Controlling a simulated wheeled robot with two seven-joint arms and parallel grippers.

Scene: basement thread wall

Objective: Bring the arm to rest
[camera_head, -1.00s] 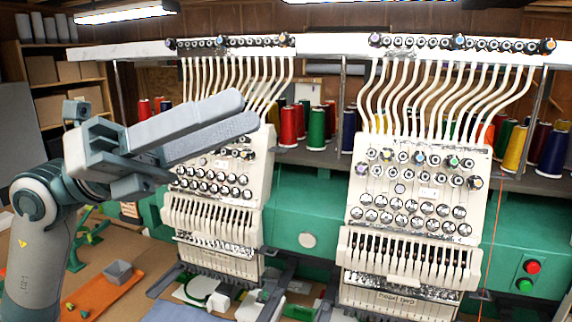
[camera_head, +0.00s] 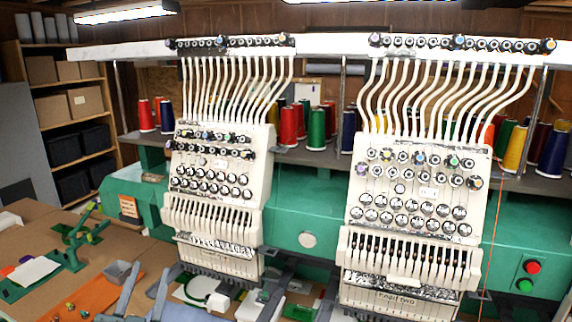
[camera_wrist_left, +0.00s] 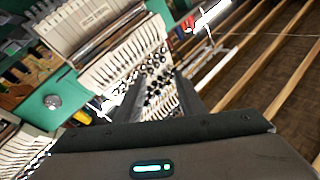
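My left gripper (camera_head: 146,284) is low in the head view, at the bottom edge left of centre. Its two grey fingers point up and stand apart with nothing seen between them. The rest of my left arm is mostly below the picture. In the left wrist view the two dark fingers (camera_wrist_left: 160,97) also stand apart, and the embroidery machine shows through the gap. My right gripper is in neither view.
Two white embroidery heads, left (camera_head: 214,187) and right (camera_head: 418,210), stand on a green machine body (camera_head: 307,208). Shelves (camera_head: 75,118) stand behind.

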